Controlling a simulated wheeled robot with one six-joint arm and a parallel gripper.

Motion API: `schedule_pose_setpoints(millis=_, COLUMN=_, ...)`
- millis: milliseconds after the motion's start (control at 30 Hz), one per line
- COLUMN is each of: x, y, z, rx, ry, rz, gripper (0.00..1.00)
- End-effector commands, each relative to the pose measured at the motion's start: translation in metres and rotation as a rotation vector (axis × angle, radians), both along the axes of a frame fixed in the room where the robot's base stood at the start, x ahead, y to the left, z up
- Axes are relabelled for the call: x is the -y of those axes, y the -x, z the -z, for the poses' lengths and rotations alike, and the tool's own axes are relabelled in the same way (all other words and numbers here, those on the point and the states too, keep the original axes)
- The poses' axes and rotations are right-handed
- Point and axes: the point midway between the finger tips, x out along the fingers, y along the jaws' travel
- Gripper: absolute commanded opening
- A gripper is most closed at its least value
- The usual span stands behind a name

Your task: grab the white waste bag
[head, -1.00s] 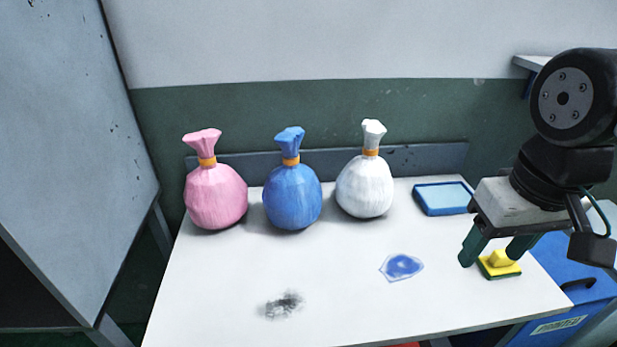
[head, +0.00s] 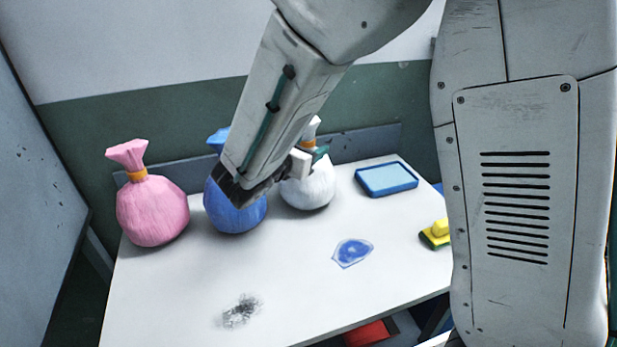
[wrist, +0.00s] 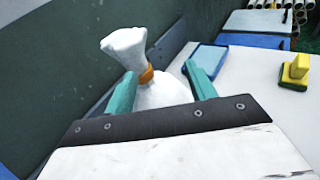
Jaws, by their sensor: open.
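The white waste bag (head: 309,190) stands upright at the back of the white table, partly hidden by my arm in the head view. In the wrist view its white top and orange tie (wrist: 147,75) show between the two green fingers of my gripper (wrist: 160,84). The fingers are open, one on each side of the bag, and the upper bag body shows between them. I cannot tell whether they touch it. In the head view the gripper (head: 318,154) is mostly hidden behind my arm, at the height of the bag's neck.
A blue bag (head: 236,213) stands just left of the white one, partly behind my arm, and a pink bag (head: 152,212) stands further left. A blue tray (head: 386,179), a yellow sponge (head: 437,232), a blue spill (head: 352,252) and a dark smudge (head: 240,311) are on the table (head: 300,285).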

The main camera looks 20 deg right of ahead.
Motion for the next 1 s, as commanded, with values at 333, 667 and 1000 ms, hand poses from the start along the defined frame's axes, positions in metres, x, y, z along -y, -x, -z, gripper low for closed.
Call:
schedule_pose_setpoints(millis=333, x=-0.013, y=-0.031, z=0.017, rx=-0.034, ry=0.092, rz=-0.114, gripper=0.56)
schedule_pose_setpoints(millis=667, x=0.019, y=-0.061, z=0.027, rx=-0.033, ry=0.091, rz=-0.11, gripper=0.56)
schedule_pose_setpoints(millis=1000, x=0.028, y=-0.071, z=0.029, rx=-0.032, ry=0.09, rz=-0.114, gripper=0.56)
